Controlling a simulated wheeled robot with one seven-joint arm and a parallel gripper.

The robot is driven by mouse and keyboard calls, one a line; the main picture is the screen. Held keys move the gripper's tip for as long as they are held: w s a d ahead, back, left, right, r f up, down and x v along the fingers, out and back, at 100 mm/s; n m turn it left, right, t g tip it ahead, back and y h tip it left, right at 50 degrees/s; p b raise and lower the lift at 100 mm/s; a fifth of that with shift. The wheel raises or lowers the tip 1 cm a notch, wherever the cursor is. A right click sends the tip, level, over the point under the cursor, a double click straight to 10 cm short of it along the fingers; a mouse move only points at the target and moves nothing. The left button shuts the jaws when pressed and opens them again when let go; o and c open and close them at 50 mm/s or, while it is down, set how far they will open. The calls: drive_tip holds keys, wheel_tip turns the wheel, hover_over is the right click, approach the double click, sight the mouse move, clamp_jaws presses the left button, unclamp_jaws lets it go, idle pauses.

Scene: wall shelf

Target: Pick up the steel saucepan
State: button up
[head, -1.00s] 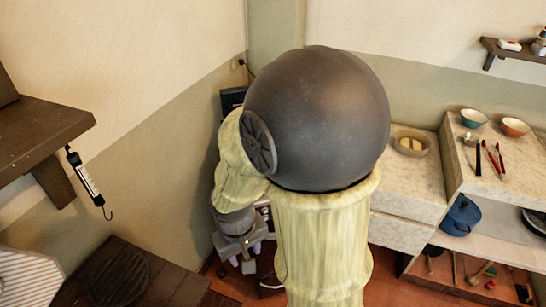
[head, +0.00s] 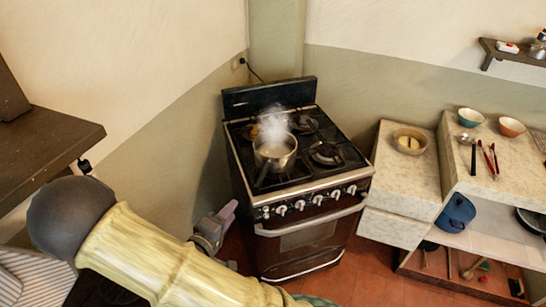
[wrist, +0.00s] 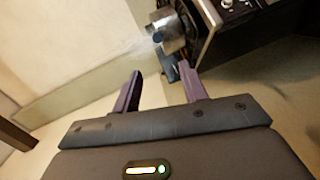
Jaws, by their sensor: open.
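The steel saucepan (head: 275,152) sits on the front left burner of the black stove (head: 293,185), with steam rising from it. Its dark handle points toward the front left. In the wrist view the saucepan (wrist: 169,30) shows at the top, beyond the fingertips and apart from them, its dark handle hanging toward the gap between them. My gripper (head: 226,210) is in front of the stove's left side, lower than the saucepan. In the wrist view my gripper (wrist: 163,76) has its two purple fingers spread, with nothing between them.
A counter (head: 402,168) with a bowl (head: 409,140) stands right of the stove. Farther right, a higher counter holds a teal bowl (head: 471,117), an orange bowl (head: 511,127) and utensils. A dark wall shelf (head: 50,140) juts out at left. Red floor lies before the stove.

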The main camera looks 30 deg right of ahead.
drive_tip(key=shift+d, duration=0.1)
drive_tip(key=p, duration=0.4)
approach(259, 180)
drive_tip(key=f+x, duration=0.1)
drive_tip(key=x, duration=0.4)
drive_tip(key=shift+w+d+f, duration=0.1)
drive_tip(key=shift+w+d, duration=0.1)
drive_tip(key=shift+w, duration=0.2)
drive_tip(key=p+x, duration=0.2)
drive_tip(key=x, duration=0.1)
drive_tip(key=p+x, duration=0.1)
drive_tip(key=shift+w+d+r+p, duration=0.15)
drive_tip(key=shift+d+r+p, duration=0.05)
drive_tip(key=shift+p, duration=0.1)
drive_tip(key=shift+w+d+f, duration=0.2)
drive_tip(key=shift+w+d, duration=0.1)
drive_tip(key=shift+d, duration=0.05)
drive_tip(key=shift+a, duration=0.1)
